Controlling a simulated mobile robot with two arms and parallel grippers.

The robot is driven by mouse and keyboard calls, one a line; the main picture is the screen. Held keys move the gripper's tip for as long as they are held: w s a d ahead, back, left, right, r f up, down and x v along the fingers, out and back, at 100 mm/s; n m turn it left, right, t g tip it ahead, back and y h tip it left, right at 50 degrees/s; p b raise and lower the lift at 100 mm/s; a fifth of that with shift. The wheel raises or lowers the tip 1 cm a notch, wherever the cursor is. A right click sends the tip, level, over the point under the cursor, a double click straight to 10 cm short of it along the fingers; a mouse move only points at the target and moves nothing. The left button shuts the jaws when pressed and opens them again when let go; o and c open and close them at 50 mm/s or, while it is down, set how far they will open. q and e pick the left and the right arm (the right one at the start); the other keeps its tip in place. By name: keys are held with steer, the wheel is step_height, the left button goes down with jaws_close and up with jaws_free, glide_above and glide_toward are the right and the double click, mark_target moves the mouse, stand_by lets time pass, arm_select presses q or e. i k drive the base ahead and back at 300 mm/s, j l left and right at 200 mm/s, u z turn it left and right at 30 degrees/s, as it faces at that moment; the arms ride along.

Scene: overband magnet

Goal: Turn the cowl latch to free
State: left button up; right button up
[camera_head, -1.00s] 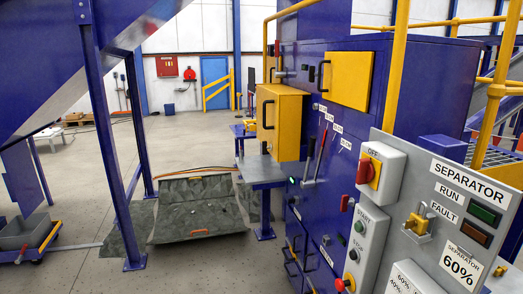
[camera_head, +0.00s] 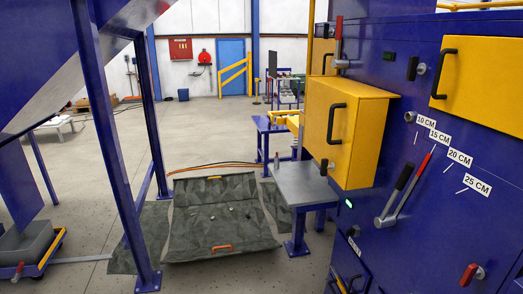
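A yellow box-like cover (camera_head: 366,135) with a black handle (camera_head: 337,121) juts from the blue machine (camera_head: 405,265). A small grey fitting (camera_head: 330,166) shows at its lower edge. Another red-handled turn latch (camera_head: 471,276) sits low at the right. I cannot tell which of these is the cowl latch, as none is labelled so. Neither of my grippers is in view.
Two long levers (camera_head: 402,190) stand by a 10 to 25 CM scale. A grey-topped stand (camera_head: 308,182) is below the cover. A dark mat (camera_head: 220,220) lies on the floor. Blue posts (camera_head: 118,150) and a grey-bin trolley (camera_head: 28,245) are left. Open floor lies beyond.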

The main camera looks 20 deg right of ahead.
mark_target(325, 166)
steer(key=i+j+z, duration=0.2)
steer(key=i, duration=0.4)
steer(key=i+j+z, duration=0.1)
steer(key=i+z, duration=0.15)
steer(key=i, duration=0.35)
